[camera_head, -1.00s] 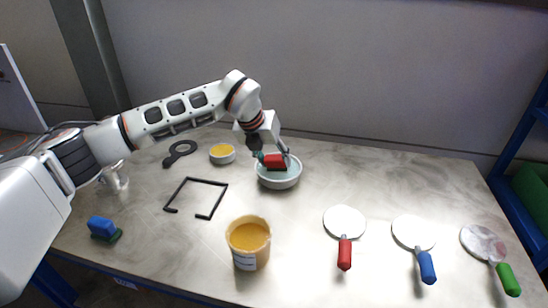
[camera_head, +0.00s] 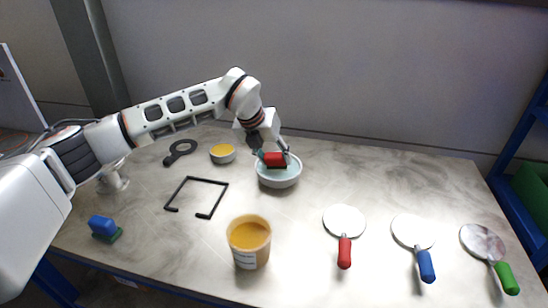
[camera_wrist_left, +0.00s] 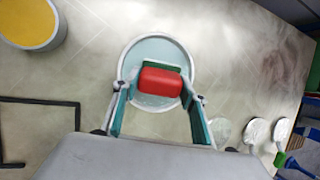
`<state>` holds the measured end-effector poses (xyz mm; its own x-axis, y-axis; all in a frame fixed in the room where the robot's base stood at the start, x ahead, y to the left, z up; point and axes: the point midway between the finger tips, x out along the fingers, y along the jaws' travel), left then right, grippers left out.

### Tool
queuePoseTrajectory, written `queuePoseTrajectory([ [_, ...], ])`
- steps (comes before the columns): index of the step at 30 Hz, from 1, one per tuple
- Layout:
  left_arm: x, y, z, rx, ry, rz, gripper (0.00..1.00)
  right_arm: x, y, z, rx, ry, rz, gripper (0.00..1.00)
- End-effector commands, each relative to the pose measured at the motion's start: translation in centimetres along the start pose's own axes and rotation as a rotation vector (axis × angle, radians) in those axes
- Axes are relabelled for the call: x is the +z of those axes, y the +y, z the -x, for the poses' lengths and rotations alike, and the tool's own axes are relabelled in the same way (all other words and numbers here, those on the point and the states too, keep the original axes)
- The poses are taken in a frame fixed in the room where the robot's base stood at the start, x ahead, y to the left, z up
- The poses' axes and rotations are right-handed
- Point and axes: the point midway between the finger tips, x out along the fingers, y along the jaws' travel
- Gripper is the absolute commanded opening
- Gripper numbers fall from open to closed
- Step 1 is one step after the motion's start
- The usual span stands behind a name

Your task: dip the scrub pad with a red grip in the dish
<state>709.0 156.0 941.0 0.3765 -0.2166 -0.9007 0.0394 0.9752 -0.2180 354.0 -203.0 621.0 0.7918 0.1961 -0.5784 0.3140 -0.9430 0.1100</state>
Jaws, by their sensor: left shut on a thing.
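My left gripper (camera_head: 274,154) is shut on the red grip of the scrub pad (camera_head: 275,160). The pad is over the white dish (camera_head: 279,182), which holds a pale liquid. In the left wrist view the red grip (camera_wrist_left: 161,82) sits between the fingers, with the dark green pad (camera_wrist_left: 161,67) showing behind it. The dish (camera_wrist_left: 126,65) surrounds the pad in that view. I cannot tell if the pad touches the liquid. My right gripper is not in view.
A blue-gripped pad (camera_head: 102,227) lies at the front left. A tub of yellow paste (camera_head: 249,245), a black open frame (camera_head: 197,196), a small yellow bowl (camera_head: 222,155) and a black ring tool (camera_head: 180,151) stand around. Three round paddles, red-handled (camera_head: 344,225), blue-handled (camera_head: 414,235) and green-handled (camera_head: 485,245), lie right.

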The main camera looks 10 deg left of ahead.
Motion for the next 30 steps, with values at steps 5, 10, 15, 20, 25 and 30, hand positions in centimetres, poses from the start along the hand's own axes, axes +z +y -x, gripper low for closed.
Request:
queuePoseTrajectory([
  [5, 0.7, -0.4, 1.6, 0.0, -0.004, -0.001, 0.25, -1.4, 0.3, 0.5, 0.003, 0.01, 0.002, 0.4],
  [10, 1.2, -0.7, 2.7, 0.0, -0.003, -0.001, 0.25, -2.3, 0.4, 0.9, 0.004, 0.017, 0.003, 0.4],
  [15, 1.6, -0.9, 3.8, 0.0, -0.003, -0.002, 0.25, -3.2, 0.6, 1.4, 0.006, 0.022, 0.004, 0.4],
  [20, 1.9, -1.1, 4.4, 0.0, -0.001, -0.001, 0.25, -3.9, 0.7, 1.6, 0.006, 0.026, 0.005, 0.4],
  [25, 1.8, -1.1, 4.3, 0.0, 0.0, -0.001, 0.25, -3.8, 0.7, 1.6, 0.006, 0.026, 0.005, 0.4],
  [30, 1.8, -1.1, 4.3, 0.0, 0.0, 0.0, 0.25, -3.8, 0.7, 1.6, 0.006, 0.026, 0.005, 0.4],
])
